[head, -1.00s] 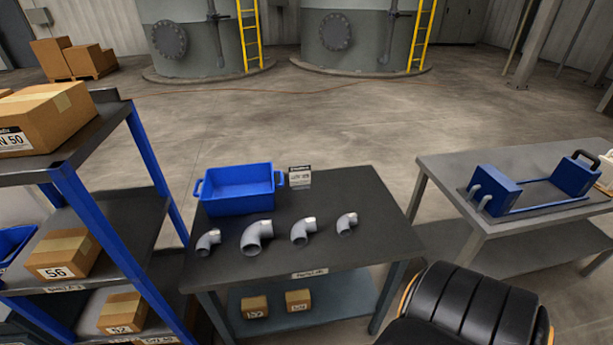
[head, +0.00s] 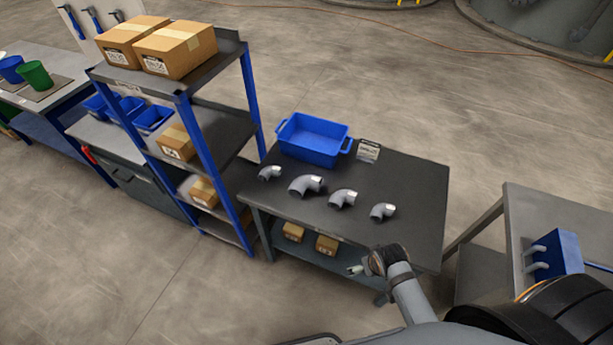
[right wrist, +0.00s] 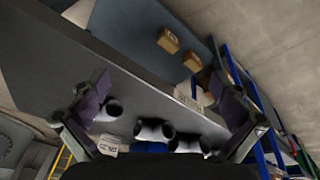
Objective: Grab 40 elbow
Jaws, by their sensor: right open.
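Four grey pipe elbows with bright ends lie in a row on a dark table (head: 415,185): a small far left one (head: 270,172), the largest (head: 305,185), a middling one (head: 342,199) and a small right one (head: 382,211). No size marking is readable on them. My right gripper (head: 358,270) is near the table's front edge, apart from the elbows. In the right wrist view my right gripper (right wrist: 160,92) is open and empty, with several elbows (right wrist: 152,130) beyond the edge, partly hidden by the gripper. My left gripper is not in view.
A blue bin (head: 315,140) and a small sign (head: 368,151) stand at the table's back. Two boxes (head: 293,232) sit on its lower shelf. A blue-post shelving rack (head: 205,160) with cartons stands left; another table (head: 540,205) stands right.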

